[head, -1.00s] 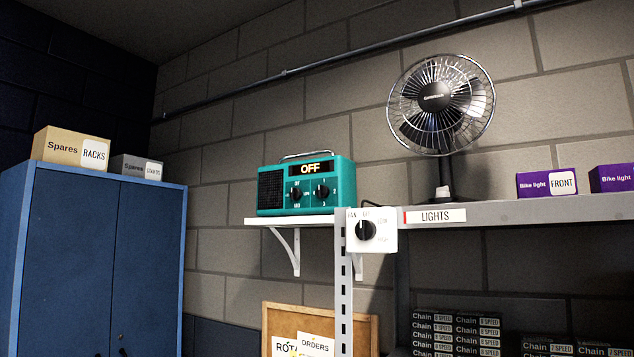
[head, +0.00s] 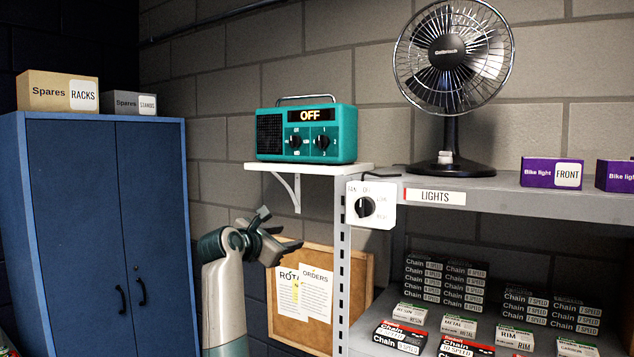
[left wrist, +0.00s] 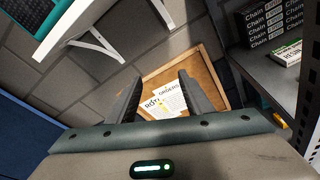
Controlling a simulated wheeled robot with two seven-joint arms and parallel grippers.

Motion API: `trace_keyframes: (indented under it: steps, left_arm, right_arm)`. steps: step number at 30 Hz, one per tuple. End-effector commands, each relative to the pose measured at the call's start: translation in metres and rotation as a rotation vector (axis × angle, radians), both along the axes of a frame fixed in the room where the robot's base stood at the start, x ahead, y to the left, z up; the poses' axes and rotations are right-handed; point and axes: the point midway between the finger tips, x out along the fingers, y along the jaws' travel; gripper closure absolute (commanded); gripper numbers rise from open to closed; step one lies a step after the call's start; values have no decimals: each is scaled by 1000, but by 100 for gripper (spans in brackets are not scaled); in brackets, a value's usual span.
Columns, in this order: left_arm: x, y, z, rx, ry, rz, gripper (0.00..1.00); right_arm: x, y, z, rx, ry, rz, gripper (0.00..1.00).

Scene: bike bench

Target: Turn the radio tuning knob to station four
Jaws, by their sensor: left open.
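The teal radio (head: 306,133) stands on a small white wall shelf (head: 260,167). Its display reads OFF. Two black knobs sit on its front, a left knob (head: 295,142) and a right knob (head: 323,142) with small marks around it. My left gripper (head: 268,228) is below the shelf, in front of the corkboard, open and empty. In the left wrist view its two fingers (left wrist: 158,95) are spread with the corkboard papers showing between them. A corner of the radio (left wrist: 28,18) shows at that view's top left. My right gripper is not in view.
A fan control box (head: 371,205) is fixed to the post right of the white shelf. A fan (head: 453,60) and purple bike light boxes (head: 551,173) stand on the grey shelf. A blue cabinet (head: 70,220) stands left. A corkboard (head: 356,290) is below.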

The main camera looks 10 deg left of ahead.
Motion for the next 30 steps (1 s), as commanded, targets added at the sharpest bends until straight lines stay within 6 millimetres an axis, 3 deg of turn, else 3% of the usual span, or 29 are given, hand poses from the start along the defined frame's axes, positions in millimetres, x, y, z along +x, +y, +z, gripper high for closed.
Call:
trace_keyframes:
  steps: [1,3,6,9,12,15,30]
  left_arm:
    - [-7,0,59,-84,-20,-5,54]
    - [-20,0,115,-197,-28,-15,54]
    - [-37,-1,177,-329,-33,-35,54]
    - [-52,-2,217,-420,-34,-52,54]
    - [-61,-2,238,-471,-32,-64,54]
    - [-64,-3,245,-491,-28,-68,54]
    - [-65,-3,245,-491,-29,-67,54]
  right_arm:
    - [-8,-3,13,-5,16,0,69]
    - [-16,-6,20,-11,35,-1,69]
    - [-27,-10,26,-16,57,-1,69]
    - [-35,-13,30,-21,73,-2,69]
    - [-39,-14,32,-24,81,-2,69]
    - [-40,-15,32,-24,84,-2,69]
    - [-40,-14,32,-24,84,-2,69]
